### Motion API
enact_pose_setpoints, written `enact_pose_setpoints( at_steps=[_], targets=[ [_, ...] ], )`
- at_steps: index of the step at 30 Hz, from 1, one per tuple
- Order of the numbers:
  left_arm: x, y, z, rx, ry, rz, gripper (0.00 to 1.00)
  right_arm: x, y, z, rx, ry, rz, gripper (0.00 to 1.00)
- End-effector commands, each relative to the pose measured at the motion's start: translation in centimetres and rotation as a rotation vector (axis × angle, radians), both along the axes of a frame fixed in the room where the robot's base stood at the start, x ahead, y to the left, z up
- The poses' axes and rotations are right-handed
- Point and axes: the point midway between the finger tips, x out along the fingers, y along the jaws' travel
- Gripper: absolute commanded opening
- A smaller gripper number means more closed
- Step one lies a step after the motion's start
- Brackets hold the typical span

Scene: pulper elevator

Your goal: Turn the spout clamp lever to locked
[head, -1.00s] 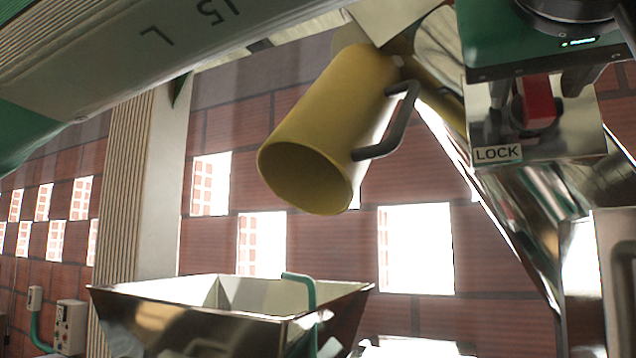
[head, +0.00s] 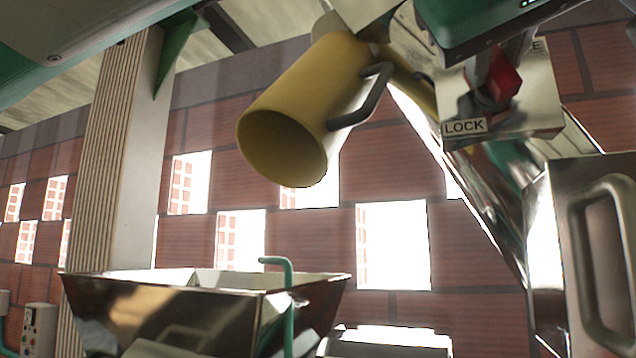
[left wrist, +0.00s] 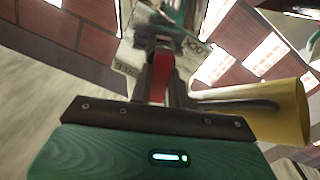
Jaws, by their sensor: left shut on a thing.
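The spout clamp lever has a red handle (head: 505,73) and sits on a shiny metal plate (head: 540,100) at the upper right of the head view. A LOCK label (head: 465,127) is on the plate's lower left; another label at the upper right is mostly covered, with only an E showing. My left gripper (head: 495,68) is shut on the red handle from above. In the left wrist view the red handle (left wrist: 160,72) stands between the two dark fingers. The handle slants in the head view, and its pivot is partly hidden. My right gripper is out of view.
A yellow spout (head: 300,110) with a grey handle (head: 366,100) is left of the plate; it also shows in the left wrist view (left wrist: 285,115). A metal hopper (head: 190,310) with a green pipe (head: 288,290) is below. A metal box with a handle (head: 600,250) is at right.

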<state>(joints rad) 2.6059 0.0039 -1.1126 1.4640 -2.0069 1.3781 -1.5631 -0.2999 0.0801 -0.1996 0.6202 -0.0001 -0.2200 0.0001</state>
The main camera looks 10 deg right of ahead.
Motion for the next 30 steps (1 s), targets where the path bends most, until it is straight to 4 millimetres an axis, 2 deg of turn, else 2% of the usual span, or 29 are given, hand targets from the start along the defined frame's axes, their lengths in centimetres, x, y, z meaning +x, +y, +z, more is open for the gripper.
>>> enact_pose_setpoints(
  at_steps=[1,9,30],
  targets=[
    [0.0,0.1,-0.4,-0.043,0.022,0.001,0.0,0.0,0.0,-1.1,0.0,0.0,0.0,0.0],
    [0.1,0.3,-0.5,-0.261,0.157,0.001,0.0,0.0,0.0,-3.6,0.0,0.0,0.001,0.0],
    [0.3,0.6,-0.9,-0.814,0.497,0.001,0.0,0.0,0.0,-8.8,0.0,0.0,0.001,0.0]
  ],
)
